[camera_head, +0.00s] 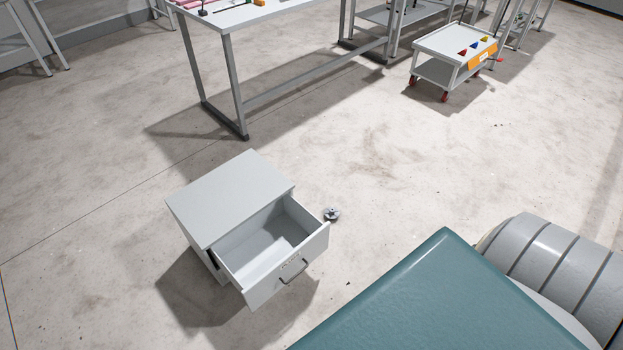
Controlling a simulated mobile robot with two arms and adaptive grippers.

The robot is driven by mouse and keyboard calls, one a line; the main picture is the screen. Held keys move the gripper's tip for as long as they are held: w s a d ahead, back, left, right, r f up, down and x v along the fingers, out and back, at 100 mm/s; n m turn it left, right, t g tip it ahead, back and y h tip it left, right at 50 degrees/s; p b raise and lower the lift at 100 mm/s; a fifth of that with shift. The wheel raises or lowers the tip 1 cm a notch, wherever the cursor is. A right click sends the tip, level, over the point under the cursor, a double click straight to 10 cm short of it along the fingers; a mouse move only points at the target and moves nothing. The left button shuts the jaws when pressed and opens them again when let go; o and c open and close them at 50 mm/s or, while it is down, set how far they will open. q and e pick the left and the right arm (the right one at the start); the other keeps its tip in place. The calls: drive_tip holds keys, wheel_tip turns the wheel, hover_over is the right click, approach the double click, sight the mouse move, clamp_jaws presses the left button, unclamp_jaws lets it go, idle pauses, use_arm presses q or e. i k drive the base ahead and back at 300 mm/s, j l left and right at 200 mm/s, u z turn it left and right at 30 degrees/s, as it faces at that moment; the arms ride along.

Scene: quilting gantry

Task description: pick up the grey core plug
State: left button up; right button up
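A small grey round piece (332,214), which looks like the grey core plug, lies on the bare floor. It is just right of the open drawer (290,277) of a low grey cabinet (231,195), close to the drawer front's upper right corner. It has a round base with a narrower raised part; finer detail is too small to tell. Neither of my grippers is in view.
The drawer is pulled out toward the lower right, and its visible inside looks empty. A white table (240,16) stands at the upper left. A white cart (455,44) with red wheels and small coloured pieces stands at the upper right. The floor between is clear.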

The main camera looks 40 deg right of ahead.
sight(331, 213)
drive_tip(key=i+l+u, duration=0.1)
drive_tip(key=l+u, duration=0.25)
drive_tip(key=l, duration=0.55)
drive_tip(key=l+u, duration=0.35)
drive_tip(key=l, duration=0.55)
